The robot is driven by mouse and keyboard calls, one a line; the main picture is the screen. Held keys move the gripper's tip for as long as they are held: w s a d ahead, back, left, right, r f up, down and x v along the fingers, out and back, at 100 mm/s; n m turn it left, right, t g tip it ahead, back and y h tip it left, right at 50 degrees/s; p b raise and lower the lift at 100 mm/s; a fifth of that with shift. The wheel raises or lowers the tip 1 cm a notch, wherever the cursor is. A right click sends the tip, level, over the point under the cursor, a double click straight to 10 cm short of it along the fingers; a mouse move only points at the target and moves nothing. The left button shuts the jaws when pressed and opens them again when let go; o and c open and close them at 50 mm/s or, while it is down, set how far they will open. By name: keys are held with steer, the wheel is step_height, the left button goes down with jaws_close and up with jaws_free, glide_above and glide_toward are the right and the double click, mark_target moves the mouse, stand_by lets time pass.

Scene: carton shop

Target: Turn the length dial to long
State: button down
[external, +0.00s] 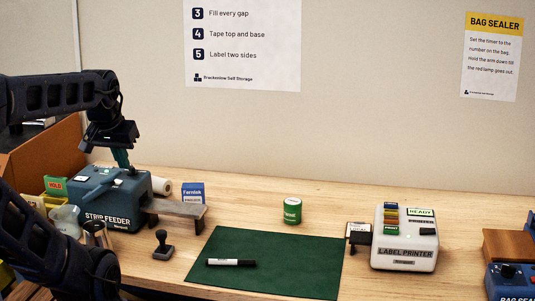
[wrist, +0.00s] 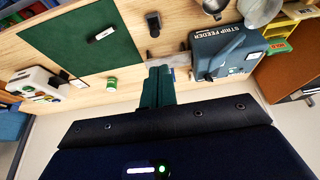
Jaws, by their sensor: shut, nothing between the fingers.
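The blue-grey strip feeder (external: 110,205) stands at the left of the bench with a lever arm (external: 97,188) on its top. It also shows at the upper right of the wrist view (wrist: 243,62). I cannot make out a length dial or its setting in either view; it may be hidden or too small. My gripper (external: 125,169) points down over the back of the strip feeder in the external view. In the wrist view its teal fingers (wrist: 159,70) are together and empty, to the left of the feeder. I cannot tell whether they touch it.
A metal strip chute (external: 178,209) sits right of the feeder, with a blue carton (external: 193,191) behind it. A stamp (external: 162,246), a green mat (external: 260,270) with a marker (external: 231,262), a green tin (external: 292,211) and a label printer (external: 404,238) occupy the bench.

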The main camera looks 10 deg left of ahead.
steer(key=c, duration=1.5)
jaws_free()
steer(key=shift+w+a+r, duration=0.1)
steer(key=shift+w+r, duration=0.05)
steer(key=shift+w, duration=0.1)
steer(key=shift+o, duration=0.2)
steer(key=w+a+r+n+g, duration=0.1)
steer(key=w+a+r+n, duration=0.1)
steer(key=w, duration=0.6)
steer(key=shift+w+a+n, duration=0.2)
steer(key=shift+w+n, duration=0.05)
steer(key=shift+n, duration=0.05)
steer(key=n+g, duration=0.4)
steer(key=n, duration=0.2)
glide_toward(131, 166)
step_height(131, 166, down, 9)
steer(key=shift+r, duration=0.15)
jaws_close()
